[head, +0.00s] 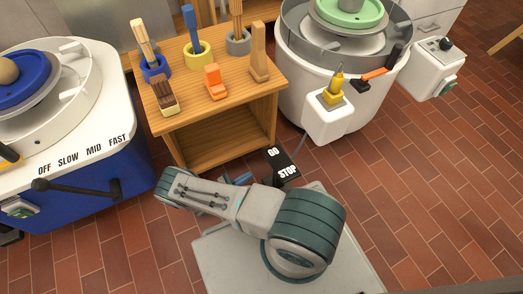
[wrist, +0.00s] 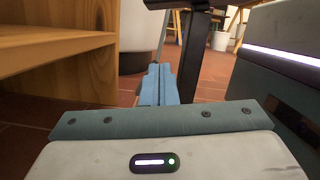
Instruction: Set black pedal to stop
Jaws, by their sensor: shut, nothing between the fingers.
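The black pedal (head: 283,161) is in the middle of the head view, on the right of the wooden shelf unit's front. White GO is marked at its far end and STOP at its near end; my arm hides part of its near side. My gripper (head: 244,178) has blue fingers just left of the pedal's near end; I cannot tell if they touch it. In the wrist view my gripper (wrist: 158,84) is shut and empty. A black upright post (wrist: 195,52) with a dark bar on top stands just right of the fingers there; I cannot tell whether it belongs to the pedal.
The wooden shelf unit (head: 222,141) holding brushes and tools stands behind the gripper, and its side shows close at left in the wrist view (wrist: 88,68). A blue-and-white wheel (head: 95,185) with a black lever is at left, a grey-and-white wheel (head: 290,75) behind. Brick floor is clear at right.

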